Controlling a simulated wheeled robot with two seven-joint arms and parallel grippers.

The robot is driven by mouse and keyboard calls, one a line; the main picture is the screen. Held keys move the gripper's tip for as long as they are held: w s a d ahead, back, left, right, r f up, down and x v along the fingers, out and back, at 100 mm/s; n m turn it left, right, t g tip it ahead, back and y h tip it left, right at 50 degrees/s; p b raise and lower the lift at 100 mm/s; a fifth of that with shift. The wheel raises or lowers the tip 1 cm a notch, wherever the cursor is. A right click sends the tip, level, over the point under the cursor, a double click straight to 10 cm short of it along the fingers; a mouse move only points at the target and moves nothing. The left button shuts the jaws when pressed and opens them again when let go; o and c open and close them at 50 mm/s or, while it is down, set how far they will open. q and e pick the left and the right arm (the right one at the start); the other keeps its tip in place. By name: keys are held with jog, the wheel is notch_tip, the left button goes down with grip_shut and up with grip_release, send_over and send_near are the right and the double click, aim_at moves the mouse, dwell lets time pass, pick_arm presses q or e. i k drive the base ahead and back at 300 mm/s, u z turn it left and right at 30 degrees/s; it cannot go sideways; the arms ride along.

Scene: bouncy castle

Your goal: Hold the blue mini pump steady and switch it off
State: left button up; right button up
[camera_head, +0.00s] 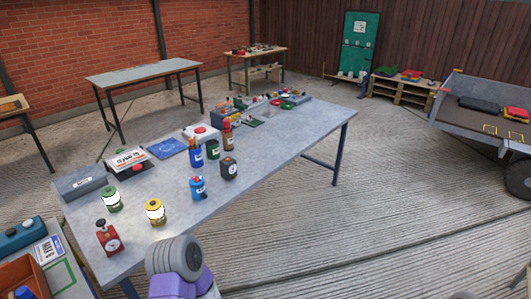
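Neither of my grippers shows in the head view. A grey ribbed, purple-sided part at the bottom, in front of the table, appears to be an arm link of mine; no fingers are visible. Nothing touches the blue pump.
Near the pump stand a black unit (229,170), a yellow one (156,211), a green one (113,200) and a red one (107,239). A grey box (80,184) lies at the table's left end. The floor right of the table is clear up to a trailer (475,125).

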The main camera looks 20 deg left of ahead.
aim_at(198, 190)
jog(key=z, duration=0.4)
jog(key=i, duration=2.5)
jog(key=u, duration=1.45)
